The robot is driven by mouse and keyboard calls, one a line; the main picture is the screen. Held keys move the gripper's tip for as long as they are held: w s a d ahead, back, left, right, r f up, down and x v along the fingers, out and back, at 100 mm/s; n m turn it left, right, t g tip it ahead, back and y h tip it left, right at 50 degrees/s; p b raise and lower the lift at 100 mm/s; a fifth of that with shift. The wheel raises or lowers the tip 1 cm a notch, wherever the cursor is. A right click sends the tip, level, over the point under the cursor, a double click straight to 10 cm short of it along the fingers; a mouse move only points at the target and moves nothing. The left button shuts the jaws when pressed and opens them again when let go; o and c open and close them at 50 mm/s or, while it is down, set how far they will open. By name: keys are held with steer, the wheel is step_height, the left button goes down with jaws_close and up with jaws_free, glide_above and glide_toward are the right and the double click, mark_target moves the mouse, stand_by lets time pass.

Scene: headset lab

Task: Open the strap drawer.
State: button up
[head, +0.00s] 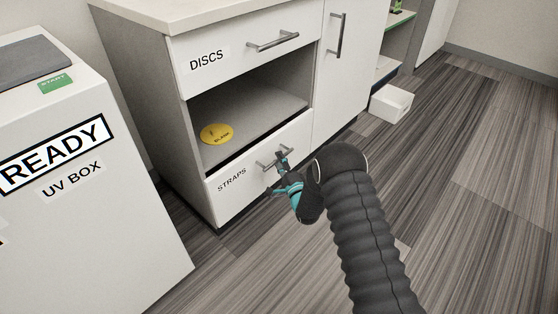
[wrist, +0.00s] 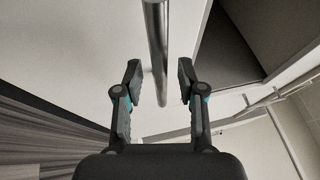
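The strap drawer (head: 240,187) is the lowest white front of the cabinet, labelled STRAPS. It looks shut, roughly flush with the cabinet. Its grey bar handle (head: 268,164) is partly hidden by my gripper (head: 281,170). In the wrist view, the handle bar (wrist: 157,40) runs lengthwise between the two fingers of my gripper (wrist: 160,82). I cannot tell whether the bar sits fully between the fingertips in depth.
Above is an open shelf with a yellow disc (head: 216,134), then the DISCS drawer (head: 245,55). A tall door (head: 345,70) adjoins on the right. The UV box (head: 90,200) stands at left. A white bin (head: 391,104) sits behind right. Floor in front is clear.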

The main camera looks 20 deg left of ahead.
steer(key=shift+w+a+r, duration=0.1)
steer(key=shift+w+a, duration=0.15)
jaws_close()
steer(key=shift+d, duration=0.15)
